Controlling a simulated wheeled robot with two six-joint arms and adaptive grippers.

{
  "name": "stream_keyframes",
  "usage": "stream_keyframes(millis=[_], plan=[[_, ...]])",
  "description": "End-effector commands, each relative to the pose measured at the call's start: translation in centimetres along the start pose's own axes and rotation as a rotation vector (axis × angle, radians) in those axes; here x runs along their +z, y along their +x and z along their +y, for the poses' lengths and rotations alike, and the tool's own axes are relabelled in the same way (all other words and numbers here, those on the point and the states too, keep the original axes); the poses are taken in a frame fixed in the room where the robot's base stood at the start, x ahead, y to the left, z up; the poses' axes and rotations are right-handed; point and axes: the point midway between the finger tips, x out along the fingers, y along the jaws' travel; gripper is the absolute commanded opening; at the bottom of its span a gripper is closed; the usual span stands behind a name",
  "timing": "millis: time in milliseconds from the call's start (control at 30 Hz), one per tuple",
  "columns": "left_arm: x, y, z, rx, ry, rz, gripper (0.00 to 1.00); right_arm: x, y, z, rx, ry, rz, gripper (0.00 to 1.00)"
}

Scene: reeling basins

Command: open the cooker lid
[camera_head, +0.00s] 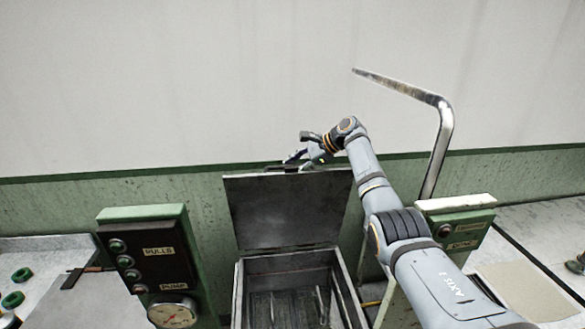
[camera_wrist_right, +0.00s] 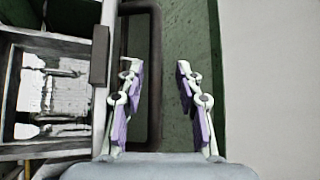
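The cooker (camera_head: 239,300) is a grey metal box at the bottom centre of the head view. Its dark flat lid (camera_head: 287,212) stands raised, nearly upright, at the back, and the inside shows. A dark handle bar (camera_wrist_right: 156,75) runs along the lid's far side in the right wrist view. My right gripper (camera_head: 306,157) is at the lid's top edge. The right wrist view shows its fingers (camera_wrist_right: 157,100) spread apart, with the handle bar between them, closer to the left finger. I cannot tell whether they touch. My left gripper is not in view.
A green panel (camera_head: 150,255) with knobs and a gauge (camera_head: 173,314) stands left of the cooker. A bent metal pipe (camera_head: 440,140) rises behind the arm. A pale wall (camera_head: 150,90) closes the back.

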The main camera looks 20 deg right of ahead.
Motion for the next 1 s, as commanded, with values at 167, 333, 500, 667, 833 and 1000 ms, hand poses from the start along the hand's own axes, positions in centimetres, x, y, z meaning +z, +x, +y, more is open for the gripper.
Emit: stream_keyframes(millis=[167,333,500,667,833,1000], plan=[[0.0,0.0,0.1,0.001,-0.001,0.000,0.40,2.1,-2.0,-1.6,-0.005,-0.004,-0.003,0.36],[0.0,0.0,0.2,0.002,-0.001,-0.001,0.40,4.4,-4.3,-3.3,-0.003,-0.001,-0.002,0.36],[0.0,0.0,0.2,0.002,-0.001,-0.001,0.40,5.8,-5.7,-4.3,0.000,0.001,-0.001,0.36],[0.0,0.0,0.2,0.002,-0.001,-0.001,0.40,6.1,-6.0,-4.5,0.002,0.001,0.001,0.36],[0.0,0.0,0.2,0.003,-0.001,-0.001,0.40,6.1,-6.0,-4.5,0.002,0.001,0.001,0.36],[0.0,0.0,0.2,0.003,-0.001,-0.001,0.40,6.1,-6.0,-4.5,0.001,0.001,0.000,0.36]])
